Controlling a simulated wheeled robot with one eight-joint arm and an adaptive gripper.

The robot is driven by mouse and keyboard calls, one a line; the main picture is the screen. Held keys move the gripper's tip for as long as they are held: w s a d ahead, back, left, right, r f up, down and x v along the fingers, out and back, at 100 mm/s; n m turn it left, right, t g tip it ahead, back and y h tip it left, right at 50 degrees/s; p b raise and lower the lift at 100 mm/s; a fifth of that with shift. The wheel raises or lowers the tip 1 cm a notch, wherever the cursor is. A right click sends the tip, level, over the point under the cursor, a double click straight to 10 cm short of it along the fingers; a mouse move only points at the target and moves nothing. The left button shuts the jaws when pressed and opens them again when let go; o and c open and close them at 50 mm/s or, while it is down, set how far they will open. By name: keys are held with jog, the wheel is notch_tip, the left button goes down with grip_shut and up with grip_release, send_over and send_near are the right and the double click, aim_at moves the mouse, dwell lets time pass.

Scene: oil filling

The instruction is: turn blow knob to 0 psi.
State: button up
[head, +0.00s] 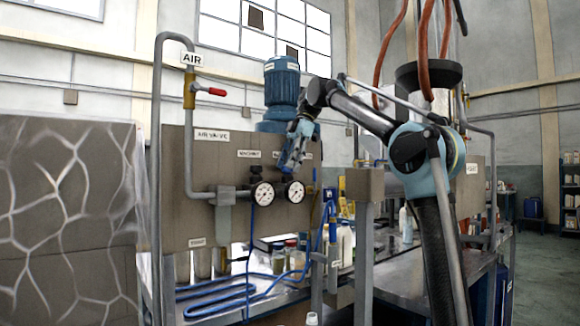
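Two round pressure gauges with black regulator knobs are on the grey panel. The left gauge (262,193) has its black knob (257,170) above it, under a white label. The right gauge (295,192) has its black knob (287,176) directly below my gripper. My gripper (288,168) points down, its tip at or just above the right knob. It covers part of that knob and of the label behind it. I cannot tell whether the fingers touch or enclose the knob. The labels and gauge needles are too small to read surely.
A grey pipe with a red-handled air valve (210,91) runs down the panel's left. A blue motor (281,85) stands behind the panel. Below, bottles, jars and a blue hose (215,290) lie on the metal bench. A grey post (363,240) stands in front.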

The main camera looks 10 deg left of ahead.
jog(key=v, duration=0.7)
jog(key=shift+w+r, duration=0.15)
jog(key=shift+w, duration=0.05)
jog(key=shift+d, duration=0.1)
dwell(0.5)
jog(key=s+d+f+m+t+h, duration=0.1)
jog(key=s+d+f+m+t, duration=0.15)
jog(key=d+f+m, duration=0.65)
jog(key=s+d+f+m+t, duration=0.1)
jog(key=s+d+f+m, duration=0.35)
jog(key=d+f, duration=0.85)
jog(key=s+d+f+m, duration=0.4)
jog(key=s+d+f, duration=0.1)
jog(key=f, duration=0.7)
jog(key=s+d+f+m+t+h, duration=0.1)
jog(key=s+d+f+m, duration=0.3)
jog(key=f, duration=0.9)
jog(key=s+d+f+m+h, duration=0.1)
jog(key=s+d+f+m, duration=0.4)
jog(key=s+f, duration=0.5)
notch_tip(320, 180, down, 3)
jog(key=shift+s+d+f+t, duration=0.25)
jog(key=shift+s+d+t, duration=0.1)
jog(key=shift+d, duration=0.8)
